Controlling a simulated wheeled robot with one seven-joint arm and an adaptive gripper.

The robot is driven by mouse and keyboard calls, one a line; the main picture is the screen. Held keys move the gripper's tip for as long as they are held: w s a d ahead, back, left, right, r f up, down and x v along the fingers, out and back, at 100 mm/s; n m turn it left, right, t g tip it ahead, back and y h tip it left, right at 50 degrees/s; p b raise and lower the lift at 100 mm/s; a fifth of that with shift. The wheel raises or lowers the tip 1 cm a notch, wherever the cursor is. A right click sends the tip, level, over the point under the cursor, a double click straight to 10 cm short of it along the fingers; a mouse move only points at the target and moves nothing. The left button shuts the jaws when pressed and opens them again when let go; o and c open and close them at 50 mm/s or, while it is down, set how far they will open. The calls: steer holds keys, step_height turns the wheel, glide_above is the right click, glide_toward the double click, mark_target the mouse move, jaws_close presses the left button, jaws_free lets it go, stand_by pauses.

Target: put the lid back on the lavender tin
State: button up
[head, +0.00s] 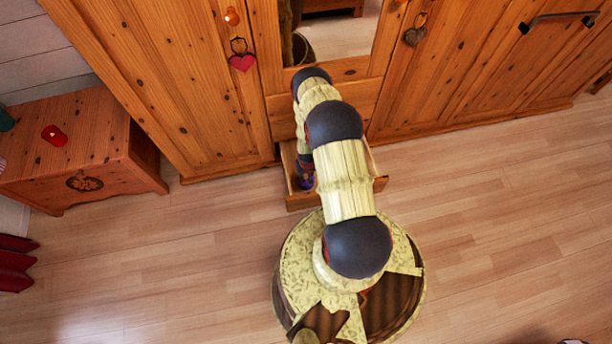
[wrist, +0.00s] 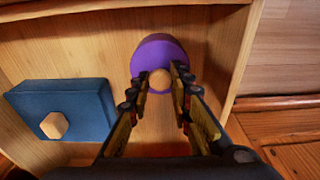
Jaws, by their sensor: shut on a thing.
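In the wrist view, my gripper (wrist: 160,72) is shut on the round wooden knob (wrist: 161,82) of a purple lid (wrist: 160,52), one finger on each side. In the head view, a small purple patch shows in the drawer below my gripper (head: 305,172), and my arm hides much of the drawer.
A blue box (wrist: 80,108) with a faceted wooden knob lies left of the lid in the drawer. The drawer's side wall (wrist: 240,50) is close on the right. A wooden chest (head: 75,150) with a red object (head: 54,135) stands left.

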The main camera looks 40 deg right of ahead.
stand_by(0.4)
steer(key=o, duration=1)
steer(key=shift+o, duration=0.7)
steer(key=o, duration=0.3)
steer(key=shift+o, duration=0.2)
steer(key=shift+r+p, duration=2.15)
steer(key=shift+r, duration=1.35)
steer(key=shift+c, duration=0.6)
jaws_close()
